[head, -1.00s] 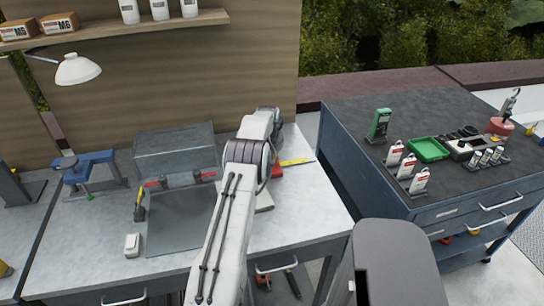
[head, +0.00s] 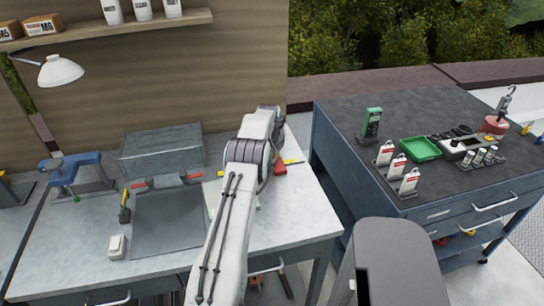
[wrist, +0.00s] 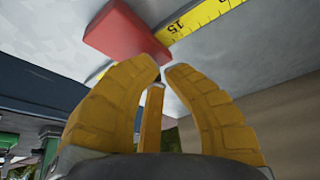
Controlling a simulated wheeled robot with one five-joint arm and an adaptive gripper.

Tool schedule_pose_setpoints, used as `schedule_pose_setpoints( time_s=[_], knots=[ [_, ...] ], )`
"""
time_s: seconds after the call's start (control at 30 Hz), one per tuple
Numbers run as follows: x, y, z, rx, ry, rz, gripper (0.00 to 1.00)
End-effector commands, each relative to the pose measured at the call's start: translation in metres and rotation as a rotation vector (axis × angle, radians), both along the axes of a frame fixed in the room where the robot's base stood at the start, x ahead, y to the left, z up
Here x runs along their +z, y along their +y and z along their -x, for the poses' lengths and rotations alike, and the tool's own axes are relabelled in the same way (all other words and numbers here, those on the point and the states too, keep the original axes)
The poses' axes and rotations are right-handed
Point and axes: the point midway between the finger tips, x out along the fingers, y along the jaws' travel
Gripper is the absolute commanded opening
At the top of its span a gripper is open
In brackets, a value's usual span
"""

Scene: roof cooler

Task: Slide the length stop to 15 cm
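The length stop is a red block (wrist: 125,30) sitting across a yellow ruler (wrist: 190,22) in the wrist view. The printed 15 shows on the ruler close beside the block. In the head view the red stop (head: 280,169) and a short piece of the ruler (head: 294,161) show just right of my arm's end. My gripper (wrist: 161,68) has yellow fingers with their tips drawn close together and nothing seen between them. The tips are at or very near the block's edge; contact cannot be told. In the head view my arm hides the fingers.
The ruler lies on a grey workbench (head: 290,215). A grey sheet-metal machine (head: 165,225), a blue vise (head: 75,172) and a small white box (head: 117,247) are to the left. A dark cart (head: 345,165) with a green tray (head: 420,149) and bottles stands right, beyond a gap.

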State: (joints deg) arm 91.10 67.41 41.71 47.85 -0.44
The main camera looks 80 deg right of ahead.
Motion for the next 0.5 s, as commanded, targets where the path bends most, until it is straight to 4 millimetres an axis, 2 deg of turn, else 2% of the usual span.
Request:
schedule_pose_setpoints(
  time_s=[0.07, 0.43, 0.5],
  knots=[
    [-0.0021, 0.001, -0.0037, 0.005, 0.0, -0.005, 0.12],
    [-0.0015, 0.0018, -0.0023, 0.004, 0.001, -0.008, 0.45],
    [-0.0015, 0.0019, -0.0023, 0.003, 0.0, -0.008, 0.45]
  ],
)
